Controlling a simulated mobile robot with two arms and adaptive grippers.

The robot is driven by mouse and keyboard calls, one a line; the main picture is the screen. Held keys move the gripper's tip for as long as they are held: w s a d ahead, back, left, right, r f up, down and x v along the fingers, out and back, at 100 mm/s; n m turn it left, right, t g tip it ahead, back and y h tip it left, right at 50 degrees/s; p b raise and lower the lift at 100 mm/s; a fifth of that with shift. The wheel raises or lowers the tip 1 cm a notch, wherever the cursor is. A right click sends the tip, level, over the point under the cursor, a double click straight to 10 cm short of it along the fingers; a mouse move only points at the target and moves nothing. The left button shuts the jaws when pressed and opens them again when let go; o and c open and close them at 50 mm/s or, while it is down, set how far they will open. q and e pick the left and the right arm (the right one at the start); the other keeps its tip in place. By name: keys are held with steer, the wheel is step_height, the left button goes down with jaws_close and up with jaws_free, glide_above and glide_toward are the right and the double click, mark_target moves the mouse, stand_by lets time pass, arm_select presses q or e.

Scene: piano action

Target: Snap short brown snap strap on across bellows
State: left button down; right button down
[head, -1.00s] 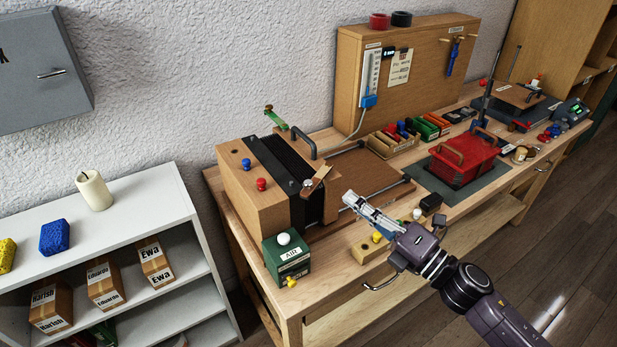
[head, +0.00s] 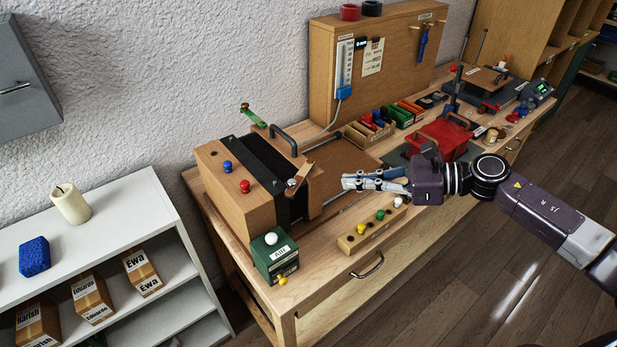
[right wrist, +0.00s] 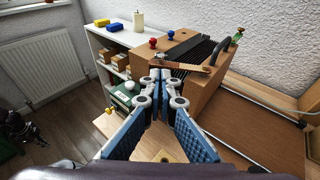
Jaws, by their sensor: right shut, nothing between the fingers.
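The wooden bellows box has black pleated bellows (head: 268,158) between its wooden ends; they also show in the right wrist view (right wrist: 192,48). The short brown strap (head: 302,176) has a round silver snap at its near end and sits at the bellows' right edge. In the right wrist view the strap (right wrist: 190,67) reaches over the dark edge; whether its snap is fastened is too small to tell. My right gripper (head: 346,182) is shut and empty, right of the strap and apart from it. Its fingers (right wrist: 160,75) point at the box. My left gripper is out of view.
A green AIR box (head: 275,258) stands before the bellows box. A wooden block with coloured knobs (head: 372,230) lies below my right gripper. A red case (head: 445,140) stands farther right.

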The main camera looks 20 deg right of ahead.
mark_target(297, 183)
steer(key=p+x, duration=0.2)
steer(key=x, duration=0.2)
steer(key=p+x, duration=0.2)
steer(key=x, duration=0.3)
steer(key=shift+a+r+p, duration=0.1)
steer(key=shift+r+p, duration=0.15)
steer(key=shift+p, duration=0.1)
steer(key=shift+w+a+f, duration=0.35)
steer(key=shift+a+f, duration=0.05)
steer(key=shift+a, duration=0.05)
